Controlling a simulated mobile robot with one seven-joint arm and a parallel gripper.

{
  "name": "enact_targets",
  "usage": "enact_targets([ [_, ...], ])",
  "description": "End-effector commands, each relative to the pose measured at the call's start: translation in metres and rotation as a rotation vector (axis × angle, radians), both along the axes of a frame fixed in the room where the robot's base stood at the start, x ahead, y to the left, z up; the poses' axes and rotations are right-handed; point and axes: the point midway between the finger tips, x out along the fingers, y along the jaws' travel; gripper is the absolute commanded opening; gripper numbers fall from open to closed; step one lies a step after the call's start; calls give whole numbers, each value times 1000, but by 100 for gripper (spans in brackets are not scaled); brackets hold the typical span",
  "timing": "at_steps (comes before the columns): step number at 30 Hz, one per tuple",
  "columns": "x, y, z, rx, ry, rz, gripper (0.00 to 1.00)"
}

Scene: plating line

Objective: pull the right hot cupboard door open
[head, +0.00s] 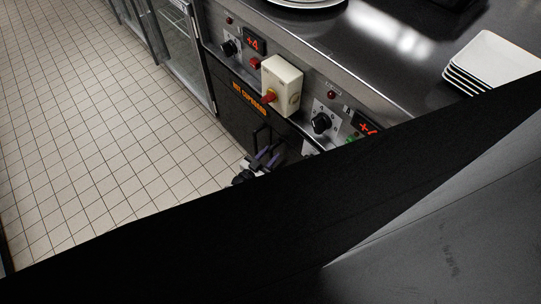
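The hot cupboard front (235,110) is a dark panel with orange "HOT CUPBOARD" lettering, below the steel counter. A dark upright bar handle (256,135) shows on the dark front at the lower middle. My gripper (266,157), with purplish-grey fingers, is right at the lower part of this handle. Whether the fingers touch or grip it I cannot tell. Much of the front to the right, and the door's lower part, is hidden behind a large dark shape, probably my arm. I see no clear door gap.
Above the front are a cream switch box (283,84) with a red knob, black dials (321,122) and red displays. White square plates (491,62) are stacked on the counter (385,50). Glass-fronted doors (181,50) stand farther left. The tiled floor (95,130) at left is clear.

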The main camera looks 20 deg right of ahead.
Motion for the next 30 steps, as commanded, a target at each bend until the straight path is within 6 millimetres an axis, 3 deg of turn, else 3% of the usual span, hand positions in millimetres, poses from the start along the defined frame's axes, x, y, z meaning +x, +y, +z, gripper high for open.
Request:
enact_targets([
  [12, 5, -8, 0, -1, 1, 1, 34],
  [20, 5, -8, 0, 0, 0, 1, 2],
  [30, 4, -8, 0, 0, 0, 2, 0],
])
